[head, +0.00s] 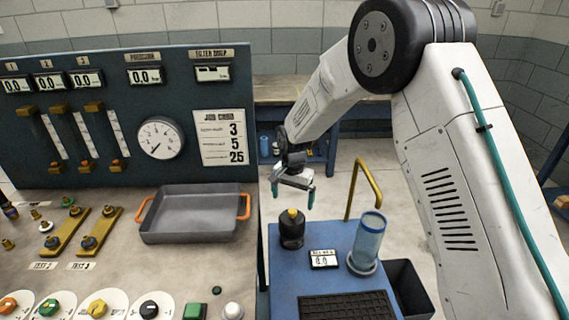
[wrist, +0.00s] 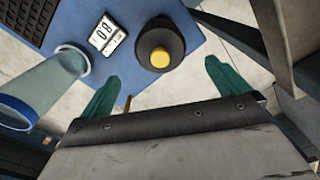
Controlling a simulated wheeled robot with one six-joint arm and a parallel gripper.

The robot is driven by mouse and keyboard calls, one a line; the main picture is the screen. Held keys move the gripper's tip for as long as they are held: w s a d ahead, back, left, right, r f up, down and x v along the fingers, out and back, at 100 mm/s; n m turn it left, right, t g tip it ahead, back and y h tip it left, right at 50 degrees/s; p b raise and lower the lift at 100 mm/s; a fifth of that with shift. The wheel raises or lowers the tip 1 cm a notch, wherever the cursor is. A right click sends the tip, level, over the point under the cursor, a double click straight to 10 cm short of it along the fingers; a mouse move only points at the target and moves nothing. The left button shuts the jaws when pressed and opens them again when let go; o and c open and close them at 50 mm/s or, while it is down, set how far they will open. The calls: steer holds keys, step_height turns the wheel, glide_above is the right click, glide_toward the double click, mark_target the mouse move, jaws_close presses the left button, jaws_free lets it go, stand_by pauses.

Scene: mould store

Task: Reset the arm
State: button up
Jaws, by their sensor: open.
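My gripper (head: 296,193) hangs at the end of my raised, bent arm, above the back edge of the blue stand (head: 275,262). Its two green fingers are apart with nothing between them; they also show spread in the wrist view (wrist: 160,85). A dark bottle with a yellow cap (head: 291,230) stands upright on the blue stand below the gripper. In the wrist view the bottle (wrist: 160,50) appears beyond the fingers, not touching them.
A clear blue cylinder (head: 369,237) and a small display (head: 323,259) stand on the blue stand, near a brass bent pipe (head: 377,188). Left is a bench with a grey tray (head: 190,222) with orange handles, knobs and a gauge panel (head: 100,130). Open floor lies behind the stand.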

steer(key=s, duration=0.1)
steer(key=s+n+g, duration=0.1)
steer(key=s+d+f+n, duration=0.1)
steer(key=shift+s+d, duration=0.1)
steer(key=shift+s, duration=0.2)
steer(key=s+d+r+n, duration=0.1)
steer(key=s+d+r, duration=0.5)
steer(key=s+r, duration=0.3)
steer(key=s+d+r+n+t, duration=0.1)
steer(key=s+d+r, duration=0.5)
steer(key=s, duration=1)
steer(key=s+d+r+n+t, duration=0.1)
steer(key=s+d+r, duration=0.5)
steer(key=s+r, duration=0.6)
steer(key=shift+s+r+n, duration=0.3)
steer(key=shift+s+n, duration=0.05)
steer(key=shift+n, duration=0.15)
